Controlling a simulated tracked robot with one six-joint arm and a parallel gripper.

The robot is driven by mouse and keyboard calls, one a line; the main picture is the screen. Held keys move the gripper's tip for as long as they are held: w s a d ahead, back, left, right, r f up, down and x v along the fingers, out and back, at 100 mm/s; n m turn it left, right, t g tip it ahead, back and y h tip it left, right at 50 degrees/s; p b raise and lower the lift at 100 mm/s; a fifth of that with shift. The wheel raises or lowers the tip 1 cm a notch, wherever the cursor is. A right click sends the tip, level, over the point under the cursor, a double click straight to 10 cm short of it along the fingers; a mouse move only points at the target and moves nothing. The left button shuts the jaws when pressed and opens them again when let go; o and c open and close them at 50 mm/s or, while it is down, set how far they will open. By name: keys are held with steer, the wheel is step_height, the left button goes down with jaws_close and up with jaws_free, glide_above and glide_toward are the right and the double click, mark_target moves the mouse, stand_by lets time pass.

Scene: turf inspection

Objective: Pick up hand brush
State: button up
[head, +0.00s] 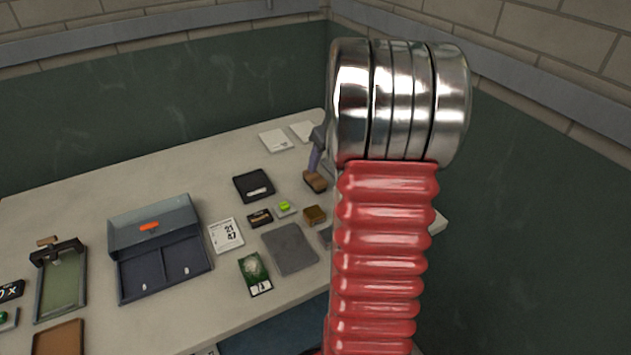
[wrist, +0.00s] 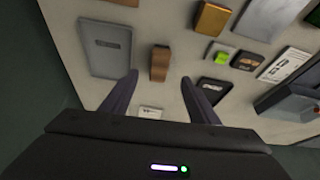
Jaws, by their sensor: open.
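A small brown wooden-looking block, which I take to be the hand brush (head: 315,181), lies on the pale table; its bristles cannot be made out. In the wrist view the hand brush (wrist: 160,62) lies just beyond and between my two fingertips, its long side roughly in line with the fingers. My gripper (wrist: 158,77) is open and empty, its dark fingers on either side of the brush's near end. In the head view my gripper (head: 318,145) shows only partly above the brush; my arm hides the rest. Contact cannot be told.
A grey tray (wrist: 105,48) lies left of the brush in the wrist view. A brown box (head: 315,216), a green-topped item (head: 285,207) and a black tray (head: 253,185) lie nearby. An open toolbox (head: 160,250) stands further left. Walls rise behind.

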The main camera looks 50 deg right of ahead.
mark_target(317, 178)
steer(key=x, duration=0.6)
steer(key=shift+w, duration=0.1)
steer(key=shift+f, duration=0.1)
steer(key=shift+x, duration=2.5)
steer(key=c, duration=1.2)
steer(key=shift+o, duration=0.2)
step_height(317, 178, up, 10)
steer(key=shift+r, duration=0.1)
